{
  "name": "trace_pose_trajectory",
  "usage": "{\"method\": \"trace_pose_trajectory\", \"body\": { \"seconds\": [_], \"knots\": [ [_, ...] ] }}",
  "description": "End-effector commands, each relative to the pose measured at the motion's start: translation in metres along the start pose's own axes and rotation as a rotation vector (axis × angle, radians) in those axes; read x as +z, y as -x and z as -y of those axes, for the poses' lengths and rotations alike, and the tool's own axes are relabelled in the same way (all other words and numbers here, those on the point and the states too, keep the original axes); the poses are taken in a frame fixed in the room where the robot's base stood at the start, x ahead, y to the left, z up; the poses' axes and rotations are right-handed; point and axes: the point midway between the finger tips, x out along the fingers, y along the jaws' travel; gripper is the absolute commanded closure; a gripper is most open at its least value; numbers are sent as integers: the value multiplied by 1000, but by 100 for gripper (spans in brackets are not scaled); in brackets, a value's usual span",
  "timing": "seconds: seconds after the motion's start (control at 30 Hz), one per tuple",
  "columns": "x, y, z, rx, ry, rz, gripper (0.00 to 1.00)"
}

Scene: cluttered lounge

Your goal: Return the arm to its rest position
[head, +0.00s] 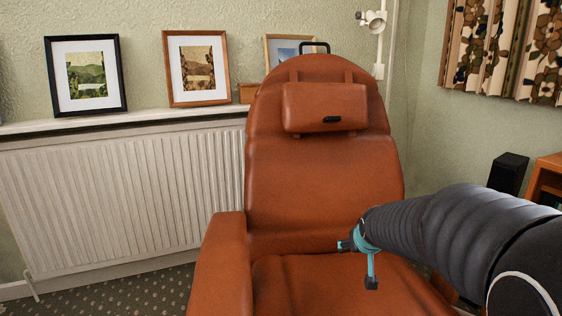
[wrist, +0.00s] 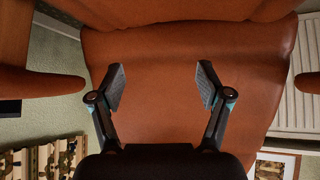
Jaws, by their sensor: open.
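My gripper (head: 357,264) shows in the head view at the end of my black arm, which reaches in from the lower right. It is in front of the brown armchair (head: 318,185), over the seat area. In the wrist view my gripper (wrist: 162,84) has its two fingers spread apart, with nothing between them. Behind them is the brown leather of the armchair (wrist: 160,120). I cannot tell how far the fingertips are from the leather; no contact shows.
A white radiator (head: 120,200) stands along the wall at left, below a shelf with framed pictures (head: 85,75). The chair's left armrest (head: 222,260) is beside the seat. A black speaker (head: 508,173) and a wooden cabinet (head: 547,178) stand at right, below a patterned curtain (head: 505,50).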

Motion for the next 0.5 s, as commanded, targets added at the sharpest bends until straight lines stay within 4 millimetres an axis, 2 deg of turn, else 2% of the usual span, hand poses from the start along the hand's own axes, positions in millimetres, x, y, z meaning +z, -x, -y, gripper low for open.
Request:
{"method": "trace_pose_trajectory", "body": {
  "seconds": [0.03, 0.2, 0.4, 0.5],
  "knots": [
    [18, 26, 1, 0, 1, 64, 23],
    [82, 94, 6, -10, 4, 260, 23],
    [139, 170, 12, -31, 6, 398, 23],
    [160, 203, 15, -41, 6, 427, 23]
  ]
}}
